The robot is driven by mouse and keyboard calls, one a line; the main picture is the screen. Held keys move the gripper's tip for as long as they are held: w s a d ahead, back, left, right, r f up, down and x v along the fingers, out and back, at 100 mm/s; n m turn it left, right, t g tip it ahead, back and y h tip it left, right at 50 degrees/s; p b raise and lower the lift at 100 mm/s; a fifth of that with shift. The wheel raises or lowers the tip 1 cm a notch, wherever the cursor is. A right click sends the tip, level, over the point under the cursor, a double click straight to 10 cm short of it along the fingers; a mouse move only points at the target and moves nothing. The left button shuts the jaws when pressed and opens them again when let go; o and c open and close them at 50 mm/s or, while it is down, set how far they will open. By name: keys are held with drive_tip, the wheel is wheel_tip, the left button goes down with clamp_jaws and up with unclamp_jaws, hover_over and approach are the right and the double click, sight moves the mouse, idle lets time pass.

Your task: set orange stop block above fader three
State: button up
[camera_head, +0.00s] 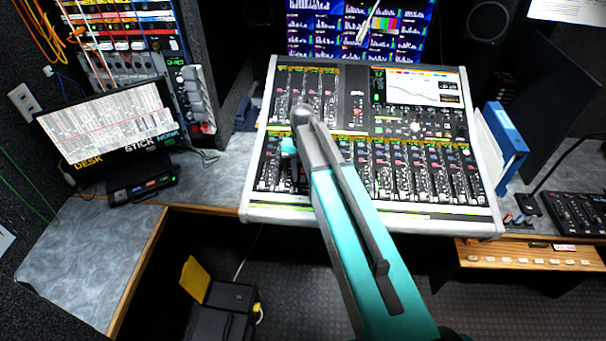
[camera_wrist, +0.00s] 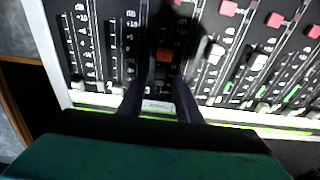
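The sound mixing console (camera_head: 372,215) has rows of faders along its front edge. The small orange stop block (camera_wrist: 165,55) shows in the wrist view on the dark panel, in the strip beside the printed 3. My gripper (camera_wrist: 160,79) is over the front of the console, with its two dark fingers apart. The block appears between or just beyond the fingertips, with space on both sides; I cannot tell whether it touches the panel. A dark shadow covers much of this strip, and the fader three cap is not clear. In the head view my arm hides the fingertips and the block.
Pale fader caps (camera_wrist: 217,50) stand on the strip to the right, with pink buttons (camera_wrist: 228,8) above. A monitor (camera_head: 110,125) stands on the left desk. A blue binder (camera_head: 507,140) is right of the console. An open dark case (camera_head: 222,310) lies below.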

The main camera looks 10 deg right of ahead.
clamp_jaws()
drive_tip(key=shift+w+d+r+b, duration=0.1)
drive_tip(key=shift+w+d+b, duration=0.2)
drive_tip(key=shift+w, duration=0.4)
unclamp_jaws()
